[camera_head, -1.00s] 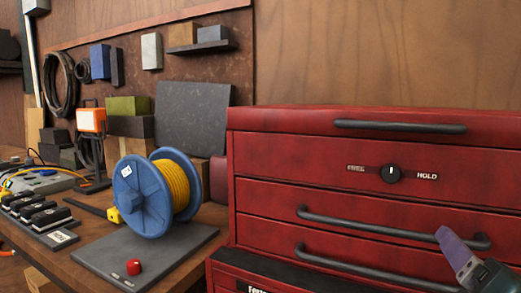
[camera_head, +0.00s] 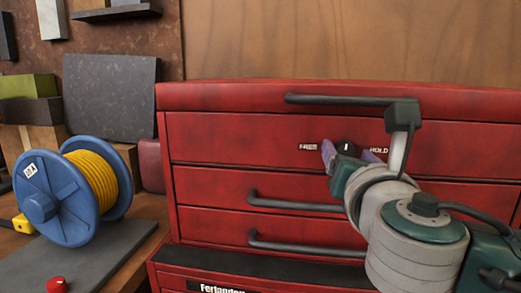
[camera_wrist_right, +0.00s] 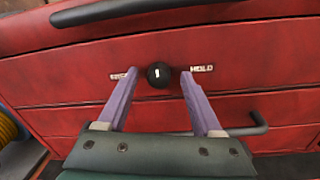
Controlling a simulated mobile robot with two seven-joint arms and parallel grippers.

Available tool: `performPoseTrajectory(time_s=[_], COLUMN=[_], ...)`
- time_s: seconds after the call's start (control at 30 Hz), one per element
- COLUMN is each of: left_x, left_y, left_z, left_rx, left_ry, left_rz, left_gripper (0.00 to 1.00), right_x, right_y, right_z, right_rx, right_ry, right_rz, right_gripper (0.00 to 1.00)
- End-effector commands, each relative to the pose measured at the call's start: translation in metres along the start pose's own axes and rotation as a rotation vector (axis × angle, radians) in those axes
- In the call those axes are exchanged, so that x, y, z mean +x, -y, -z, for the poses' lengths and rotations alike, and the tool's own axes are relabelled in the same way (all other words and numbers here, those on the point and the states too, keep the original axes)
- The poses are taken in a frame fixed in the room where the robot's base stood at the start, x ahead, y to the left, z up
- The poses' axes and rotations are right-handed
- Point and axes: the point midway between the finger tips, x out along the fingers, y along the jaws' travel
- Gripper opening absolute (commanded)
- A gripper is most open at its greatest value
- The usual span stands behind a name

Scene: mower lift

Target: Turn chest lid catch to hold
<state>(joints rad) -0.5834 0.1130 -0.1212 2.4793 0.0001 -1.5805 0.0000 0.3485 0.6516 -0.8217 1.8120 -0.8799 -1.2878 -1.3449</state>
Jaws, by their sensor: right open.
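The chest lid catch (camera_head: 345,147) is a round black knob on the front of the red tool chest (camera_head: 240,143). It sits between a FREE label on its left and a HOLD label on its right. In the right wrist view the knob (camera_wrist_right: 159,75) shows a white mark pointing about straight up, between the labels. My right gripper (camera_head: 348,153) is open, with one purple finger on each side of the knob. In the wrist view the fingertips (camera_wrist_right: 159,72) flank it with gaps visible; how deep they reach is unclear. My left gripper is out of view.
A dark lid handle (camera_head: 340,99) runs above the catch, and drawer handles (camera_head: 290,204) stick out below it. My right arm covers the chest's right part. A blue reel with yellow cable (camera_head: 70,195) stands on the bench at left, near a red button (camera_head: 56,285).

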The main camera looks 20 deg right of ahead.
Motion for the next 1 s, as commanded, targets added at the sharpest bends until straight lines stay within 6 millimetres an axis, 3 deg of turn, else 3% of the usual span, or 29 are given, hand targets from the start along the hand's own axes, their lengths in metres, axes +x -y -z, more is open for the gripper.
performPoseTrajectory(time_s=[0.27, 0.83, 1.0], left_x=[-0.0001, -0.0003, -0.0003], left_y=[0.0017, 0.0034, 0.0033], left_z=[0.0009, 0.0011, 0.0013], left_rx=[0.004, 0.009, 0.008], left_ry=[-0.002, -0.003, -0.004], left_rz=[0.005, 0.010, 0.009], left_gripper=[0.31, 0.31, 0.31], right_x=[0.0016, 0.0012, 0.0012], right_y=[0.0001, 0.0000, 0.0000], right_z=[0.0002, 0.0004, 0.0004], right_rx=[0.000, 0.000, 0.000], right_ry=[-0.001, -0.001, -0.001], right_rz=[0.000, 0.000, 0.000], right_gripper=[0.66, 0.02, 0.00])
